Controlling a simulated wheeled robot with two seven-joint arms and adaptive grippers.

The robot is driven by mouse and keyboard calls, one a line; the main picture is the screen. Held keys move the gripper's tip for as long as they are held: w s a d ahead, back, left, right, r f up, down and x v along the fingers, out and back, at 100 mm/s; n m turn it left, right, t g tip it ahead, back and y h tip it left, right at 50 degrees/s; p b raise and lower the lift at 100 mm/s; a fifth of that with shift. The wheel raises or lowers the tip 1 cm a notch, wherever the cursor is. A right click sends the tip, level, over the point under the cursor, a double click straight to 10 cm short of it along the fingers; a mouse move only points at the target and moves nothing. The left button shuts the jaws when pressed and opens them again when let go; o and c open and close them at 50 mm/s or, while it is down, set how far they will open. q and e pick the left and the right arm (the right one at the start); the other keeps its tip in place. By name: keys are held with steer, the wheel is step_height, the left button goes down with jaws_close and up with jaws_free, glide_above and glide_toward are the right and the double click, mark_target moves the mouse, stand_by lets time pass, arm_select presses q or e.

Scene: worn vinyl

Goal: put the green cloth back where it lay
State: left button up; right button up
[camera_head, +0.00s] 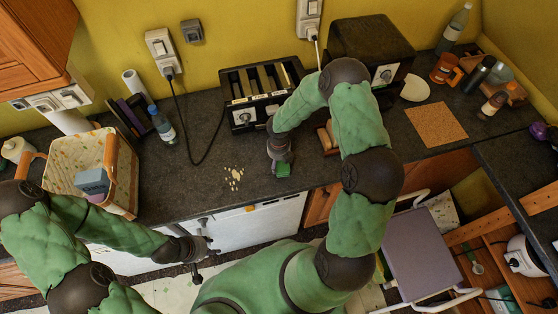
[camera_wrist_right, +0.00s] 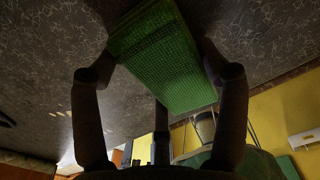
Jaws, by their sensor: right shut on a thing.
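The green cloth (camera_head: 284,170) is a small folded block at my right gripper's tips, over the dark counter near its front edge. In the right wrist view the cloth (camera_wrist_right: 165,58) is ribbed, with a darker band, and sits between both fingers. My right gripper (camera_head: 281,162) is shut on it and points down; it also shows in the right wrist view (camera_wrist_right: 158,72). I cannot tell whether the cloth touches the counter. My left gripper (camera_head: 208,246) is empty, low in front of the white cabinet front; its finger opening is unclear.
Pale crumbs (camera_head: 234,178) lie on the counter left of the cloth. A toaster (camera_head: 243,115) stands behind, a cork mat (camera_head: 436,124) lies to the right. A basket (camera_head: 122,180) and a bottle (camera_head: 162,125) stand left. A black cable (camera_head: 181,125) hangs onto the counter.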

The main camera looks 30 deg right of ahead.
steer(key=o, duration=1.1)
steer(key=shift+c, duration=0.2)
steer(key=shift+r, duration=0.1)
steer(key=shift+r+p, duration=3.5)
steer(key=shift+r, duration=0.35)
step_height(320, 180, up, 12)
